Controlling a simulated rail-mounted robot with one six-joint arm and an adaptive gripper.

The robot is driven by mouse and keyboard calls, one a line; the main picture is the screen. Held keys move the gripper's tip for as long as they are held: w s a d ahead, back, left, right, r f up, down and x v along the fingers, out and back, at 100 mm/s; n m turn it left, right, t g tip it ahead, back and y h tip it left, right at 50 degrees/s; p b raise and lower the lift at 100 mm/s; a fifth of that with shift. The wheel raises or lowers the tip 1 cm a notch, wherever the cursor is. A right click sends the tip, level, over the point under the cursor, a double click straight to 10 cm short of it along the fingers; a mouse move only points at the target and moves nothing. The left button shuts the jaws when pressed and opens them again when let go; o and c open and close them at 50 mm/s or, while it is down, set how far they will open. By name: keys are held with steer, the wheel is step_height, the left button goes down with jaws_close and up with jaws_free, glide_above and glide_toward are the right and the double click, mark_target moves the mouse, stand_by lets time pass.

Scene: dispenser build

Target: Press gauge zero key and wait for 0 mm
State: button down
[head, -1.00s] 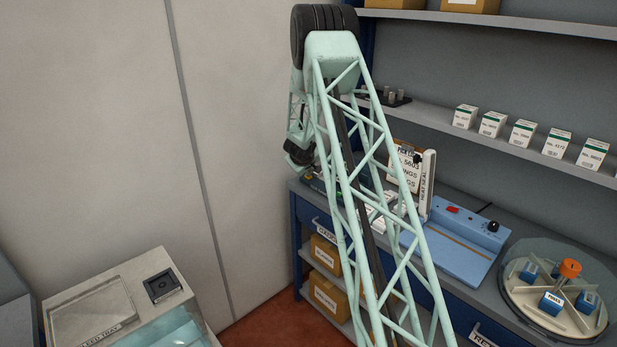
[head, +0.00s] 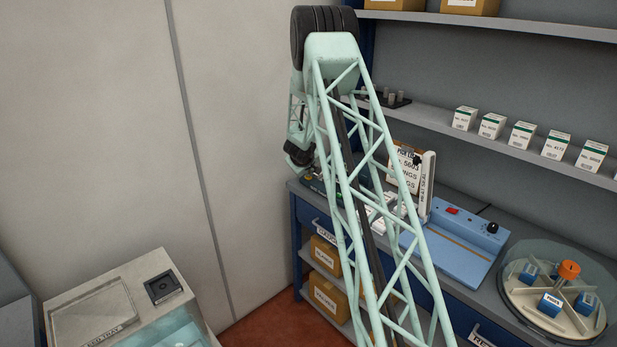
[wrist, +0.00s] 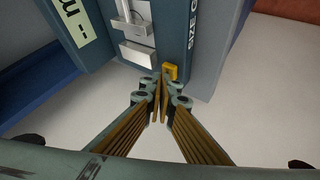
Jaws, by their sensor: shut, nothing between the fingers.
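My gripper (wrist: 160,95) is shut and empty in the wrist view. Its fingertips are at the near edge of a blue-grey device, the gauge (wrist: 118,68). A small yellow key (wrist: 170,72) sits on that edge just beyond the fingertips; I cannot tell whether they touch it. A pale green panel (wrist: 72,20) with dark marks, partly cut off, is at the upper left; I cannot read a value on it. In the head view my arm hides my fingertips and most of the bench around them.
On the bench in the head view, a blue heat sealer (head: 465,250) stands right of my arm, with a round carousel (head: 520,292) farther right. A shelf above holds white boxes (head: 522,134). A tray unit (head: 130,275) stands at the lower left.

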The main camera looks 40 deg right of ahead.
steer(key=shift+r+p, duration=0.8)
steer(key=shift+p, duration=0.1)
steer(key=shift+r+p, duration=2.4)
steer(key=shift+p, duration=0.35)
